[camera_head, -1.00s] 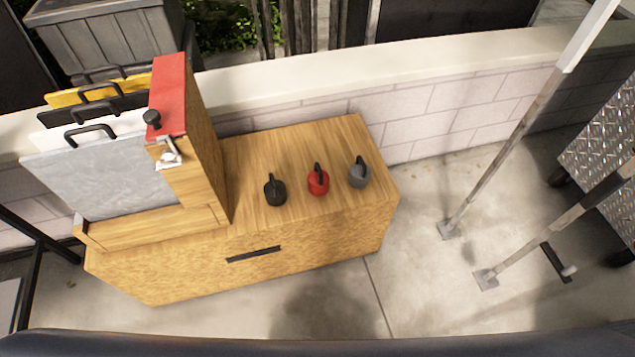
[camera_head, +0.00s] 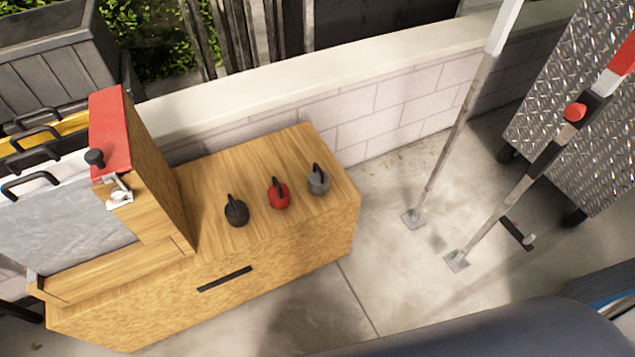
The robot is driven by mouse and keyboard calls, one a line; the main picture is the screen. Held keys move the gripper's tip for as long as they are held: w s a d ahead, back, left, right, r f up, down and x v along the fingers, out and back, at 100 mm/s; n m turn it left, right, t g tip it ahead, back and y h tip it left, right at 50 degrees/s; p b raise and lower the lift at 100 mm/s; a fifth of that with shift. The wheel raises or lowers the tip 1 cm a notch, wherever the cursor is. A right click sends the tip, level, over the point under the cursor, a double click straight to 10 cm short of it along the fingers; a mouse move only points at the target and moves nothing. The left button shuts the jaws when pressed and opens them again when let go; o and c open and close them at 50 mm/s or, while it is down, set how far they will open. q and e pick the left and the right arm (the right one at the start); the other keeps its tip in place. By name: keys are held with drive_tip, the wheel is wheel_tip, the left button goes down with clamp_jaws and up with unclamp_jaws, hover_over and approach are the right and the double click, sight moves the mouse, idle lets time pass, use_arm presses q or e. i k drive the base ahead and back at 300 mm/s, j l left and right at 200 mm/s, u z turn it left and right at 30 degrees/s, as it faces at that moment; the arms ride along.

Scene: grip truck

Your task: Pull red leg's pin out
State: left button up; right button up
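The red leg (camera_head: 625,58) stands at the right edge of the head view. Its red upper part is cut off by the frame, and below it are a dark collar and a grey lower tube (camera_head: 500,217) ending in a flat foot (camera_head: 457,261). A red round-headed pin (camera_head: 575,112) sits in the dark collar. A second leg, with a white upper part (camera_head: 505,28), stands to its left. Neither of my grippers shows.
A wooden cabinet (camera_head: 275,248) bears black, red and grey kettle-shaped weights and a red-topped rack with boards. A diamond-plate metal box (camera_head: 535,120) on wheels stands close behind the red leg. A low white wall (camera_head: 355,85) runs behind. Concrete floor between cabinet and legs is clear.

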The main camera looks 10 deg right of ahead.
sight(574, 112)
drive_tip(key=z, duration=1.75)
